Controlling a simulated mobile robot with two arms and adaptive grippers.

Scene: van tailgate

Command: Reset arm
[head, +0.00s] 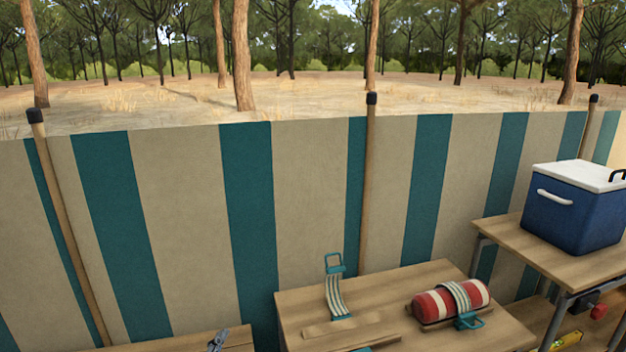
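Neither of my grippers shows in the head view, and no part of my arms is clearly in sight. A wooden table (297,312) stands at the lower middle. On it a red and white striped roll (434,304) lies on a wooden base, with a striped strap (458,295) around it and a teal buckle at the front. A second striped strap (338,298) with teal buckles stands at the table's back left. Flat wooden strips (345,325) lie near the front.
A blue cooler with a white lid (565,222) stands on a higher table (497,235) at right. A lower wooden surface (190,344) at bottom left carries a small grey item (217,341). A striped windbreak (190,200) with wooden poles closes off the back.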

